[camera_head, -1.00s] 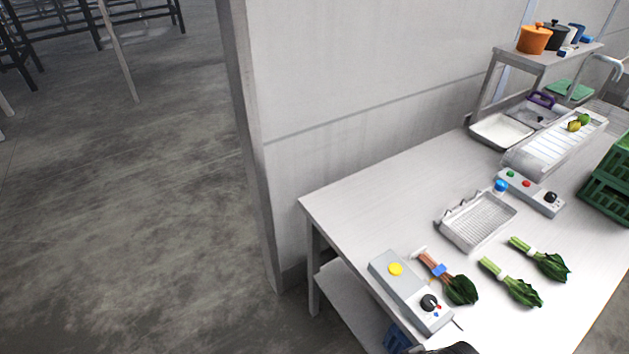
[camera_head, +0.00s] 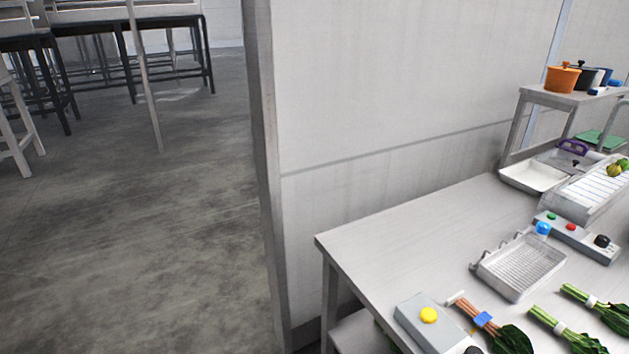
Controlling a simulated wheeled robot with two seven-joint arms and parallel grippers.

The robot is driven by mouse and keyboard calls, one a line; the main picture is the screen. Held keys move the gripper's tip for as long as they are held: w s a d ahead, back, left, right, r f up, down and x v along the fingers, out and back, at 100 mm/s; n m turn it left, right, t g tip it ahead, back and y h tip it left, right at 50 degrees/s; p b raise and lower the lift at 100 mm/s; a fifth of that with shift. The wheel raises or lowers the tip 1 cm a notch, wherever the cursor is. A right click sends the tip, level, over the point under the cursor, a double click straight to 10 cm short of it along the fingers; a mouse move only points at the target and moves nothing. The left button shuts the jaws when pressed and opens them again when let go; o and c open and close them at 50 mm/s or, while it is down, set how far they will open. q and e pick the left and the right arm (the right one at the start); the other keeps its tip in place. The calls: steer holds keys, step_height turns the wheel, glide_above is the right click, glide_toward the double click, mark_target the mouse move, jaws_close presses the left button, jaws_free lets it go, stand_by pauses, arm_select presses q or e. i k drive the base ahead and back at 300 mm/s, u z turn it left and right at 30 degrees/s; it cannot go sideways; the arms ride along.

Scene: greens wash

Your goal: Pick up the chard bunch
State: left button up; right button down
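A leafy bunch with pinkish-orange stems and a blue band (camera_head: 483,319), which looks like the chard bunch, lies on the table at the lower right. Its dark green leaves point toward the front right and its pale stem ends toward the back left. Neither of my grippers shows in this view.
A grey box with a yellow button (camera_head: 428,315) sits left of the banded bunch. A wire-mesh basket (camera_head: 520,265) stands behind the bunches. A control box (camera_head: 577,238) and white tray (camera_head: 533,176) are farther back. A wall (camera_head: 390,110) rises behind the table (camera_head: 420,235).

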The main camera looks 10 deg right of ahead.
mark_target(508, 339)
steer(key=z, duration=1)
